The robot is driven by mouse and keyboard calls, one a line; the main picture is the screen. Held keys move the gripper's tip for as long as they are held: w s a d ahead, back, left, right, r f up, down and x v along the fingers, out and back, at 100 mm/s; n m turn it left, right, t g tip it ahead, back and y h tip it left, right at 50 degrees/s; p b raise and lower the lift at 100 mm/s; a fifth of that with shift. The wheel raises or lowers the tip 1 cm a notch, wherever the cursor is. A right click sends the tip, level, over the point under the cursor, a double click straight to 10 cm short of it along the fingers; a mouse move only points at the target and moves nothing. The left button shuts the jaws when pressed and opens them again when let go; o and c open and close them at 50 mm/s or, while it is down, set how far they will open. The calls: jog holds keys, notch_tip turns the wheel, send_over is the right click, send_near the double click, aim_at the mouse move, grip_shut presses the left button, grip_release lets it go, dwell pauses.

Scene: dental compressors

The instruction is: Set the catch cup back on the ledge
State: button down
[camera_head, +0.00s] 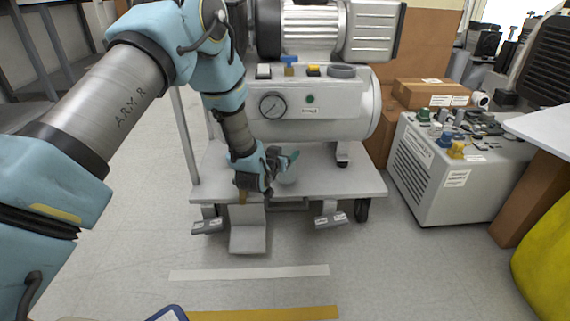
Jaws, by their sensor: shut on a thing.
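My gripper (283,163) is in front of the compressor tank, low over the cart's flat platform. It is shut on the catch cup (289,177), a small pale grey-green cup partly hidden by the fingers. I cannot tell whether the cup's base touches the platform. The light grey platform (345,186) forms a broad ledge under the tank. A smaller grey plate (248,239) sits lower at its front; which one is the task's ledge is unclear.
The white tank (345,105) with a gauge (272,105) stands close behind my gripper. Two labelled pedals (331,220) (208,226) stick out below the platform. A grey unit (455,175) and cardboard boxes (430,92) stand at right. The platform's right side is clear.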

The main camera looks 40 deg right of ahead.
notch_tip(320, 180, down, 2)
jog(key=shift+f+b, duration=0.25)
jog(key=shift+b, duration=0.15)
jog(key=shift+w+d+f+b, duration=0.1)
jog(key=shift+w+f+b, duration=0.05)
jog(key=shift+f+b, duration=0.15)
jog(key=shift+f, duration=0.15)
grip_release()
jog(key=shift+r, duration=0.3)
jog(key=p+v, duration=0.4)
jog(key=v, duration=0.8)
